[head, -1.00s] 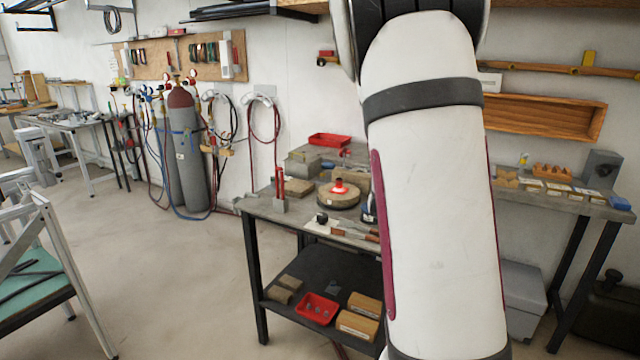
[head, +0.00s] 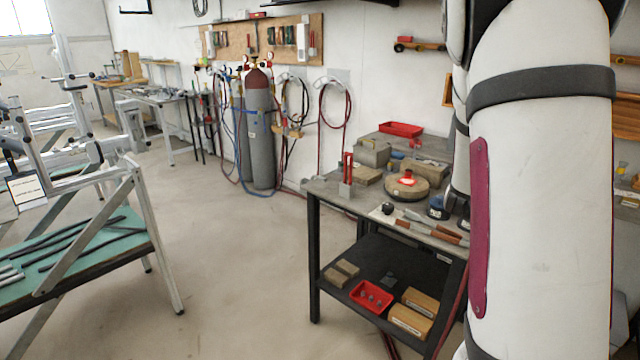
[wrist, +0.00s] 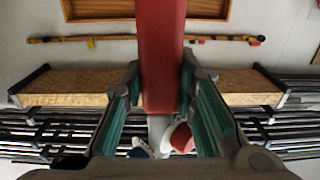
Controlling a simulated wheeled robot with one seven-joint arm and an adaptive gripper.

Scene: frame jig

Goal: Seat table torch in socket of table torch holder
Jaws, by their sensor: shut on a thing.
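My gripper (wrist: 160,85) shows in the wrist view, its two teal-padded fingers shut on a long red bar-like body, which I take to be the table torch (wrist: 158,45). The red body runs up out of the top of that view, so its far end is hidden. In the head view my arm hides the gripper and the torch. A red upright piece on a small grey block (head: 347,178) stands at the left corner of the workbench; it looks like the table torch holder, but its socket is too small to make out. The held torch is apart from it.
The workbench (head: 325,190) carries a round block (head: 408,190), a red tray (head: 400,129) and hand tools. Its lower shelf holds a red bin (head: 371,297) and boxes. A green-topped frame table (head: 90,245) stands left. The floor between (head: 230,270) is clear. Gas cylinders stand behind.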

